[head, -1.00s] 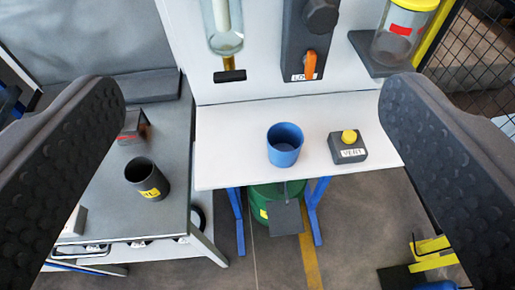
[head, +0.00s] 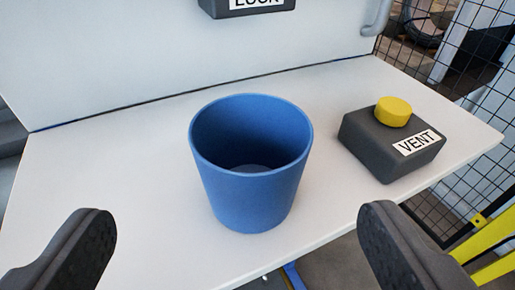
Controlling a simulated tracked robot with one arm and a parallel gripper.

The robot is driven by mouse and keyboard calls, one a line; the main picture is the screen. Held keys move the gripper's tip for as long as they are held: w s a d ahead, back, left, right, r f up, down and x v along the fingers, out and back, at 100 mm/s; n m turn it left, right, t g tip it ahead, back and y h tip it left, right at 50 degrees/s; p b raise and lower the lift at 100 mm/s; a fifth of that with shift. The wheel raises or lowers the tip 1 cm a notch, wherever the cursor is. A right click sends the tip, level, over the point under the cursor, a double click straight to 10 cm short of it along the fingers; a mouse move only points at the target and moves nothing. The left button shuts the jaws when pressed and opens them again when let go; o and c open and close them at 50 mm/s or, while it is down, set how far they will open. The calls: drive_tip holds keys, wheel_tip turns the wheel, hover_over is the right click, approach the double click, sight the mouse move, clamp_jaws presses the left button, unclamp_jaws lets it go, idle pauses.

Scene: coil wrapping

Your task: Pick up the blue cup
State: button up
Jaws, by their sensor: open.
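The blue cup (head: 252,190) stands upright and empty on the white shelf (head: 110,180), near its front edge. My gripper (head: 238,222) is open, with one dark finger at the lower left and the other at the lower right. The cup stands ahead of the gap between the fingers. Neither finger appears to touch it.
A dark box labelled VENT (head: 392,145) with a yellow button (head: 393,111) sits on the shelf right of the cup. A white back panel (head: 130,60) rises behind, with a dark LOCK unit (head: 247,8) on it. The shelf left of the cup is clear. Wire fencing (head: 480,150) stands at the right.

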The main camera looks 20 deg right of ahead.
sight(250, 129)
drive_tip(key=x, duration=0.3)
drive_tip(key=shift+w, duration=0.1)
drive_tip(key=shift+d+f+b+x, duration=0.15)
drive_tip(key=shift+b+x, duration=0.15)
drive_tip(key=shift+x, duration=1.2)
drive_tip(key=shift+d+f+b+x, duration=0.15)
drive_tip(key=shift+d+b+x, duration=0.1)
drive_tip(key=shift+x, duration=1.2)
drive_tip(key=shift+s+a+r, duration=0.1)
drive_tip(key=shift+s, duration=0.1)
drive_tip(key=c, duration=1)
